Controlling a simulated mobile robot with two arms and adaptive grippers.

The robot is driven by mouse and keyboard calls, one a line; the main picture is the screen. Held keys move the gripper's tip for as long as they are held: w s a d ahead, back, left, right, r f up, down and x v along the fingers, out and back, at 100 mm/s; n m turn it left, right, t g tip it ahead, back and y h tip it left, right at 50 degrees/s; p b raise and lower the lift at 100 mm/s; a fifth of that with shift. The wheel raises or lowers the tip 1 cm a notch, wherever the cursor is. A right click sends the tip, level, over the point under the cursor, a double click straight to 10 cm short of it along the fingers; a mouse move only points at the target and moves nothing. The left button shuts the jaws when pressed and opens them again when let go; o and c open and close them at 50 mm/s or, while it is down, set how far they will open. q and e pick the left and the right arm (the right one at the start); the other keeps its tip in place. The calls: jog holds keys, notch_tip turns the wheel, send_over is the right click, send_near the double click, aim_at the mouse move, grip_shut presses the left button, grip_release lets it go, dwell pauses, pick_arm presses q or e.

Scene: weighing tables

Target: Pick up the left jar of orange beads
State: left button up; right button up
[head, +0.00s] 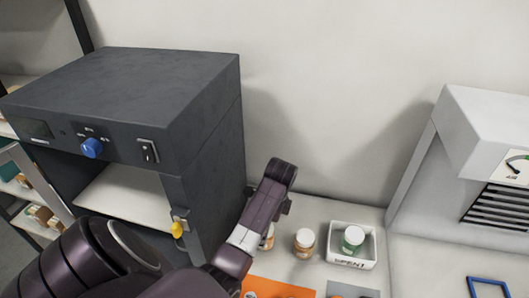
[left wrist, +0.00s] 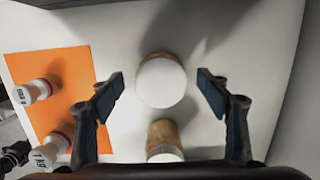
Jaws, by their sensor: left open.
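The left jar of orange beads (head: 268,241) is mostly hidden behind my left arm in the head view; only a piece of it shows. In the left wrist view its round white lid (left wrist: 161,82) lies between the two fingers, with a gap on each side. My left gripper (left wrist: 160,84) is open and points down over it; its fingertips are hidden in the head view. A second jar of orange beads (head: 304,243) with a white lid stands to the right, and also shows lower in the left wrist view (left wrist: 163,140). My right gripper is not in view.
A white tray marked SPENT (head: 344,263) holds a green jar (head: 352,239). A dark oven (head: 205,130) with an open front is at left, a pale hood (head: 480,115) at right. The wall is behind.

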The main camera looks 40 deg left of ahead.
pick_arm(q)
notch_tip(320, 180, down, 2)
jog(key=shift+a+f, duration=0.1)
jog(key=shift+f, duration=0.45)
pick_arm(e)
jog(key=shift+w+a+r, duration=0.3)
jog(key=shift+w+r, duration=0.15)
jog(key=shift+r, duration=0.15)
pick_arm(q)
jog(key=shift+c, duration=0.3)
jog(key=c, duration=1.4)
jog(key=shift+a, duration=0.1)
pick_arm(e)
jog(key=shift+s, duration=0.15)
pick_arm(q)
jog(key=shift+r, duration=0.15)
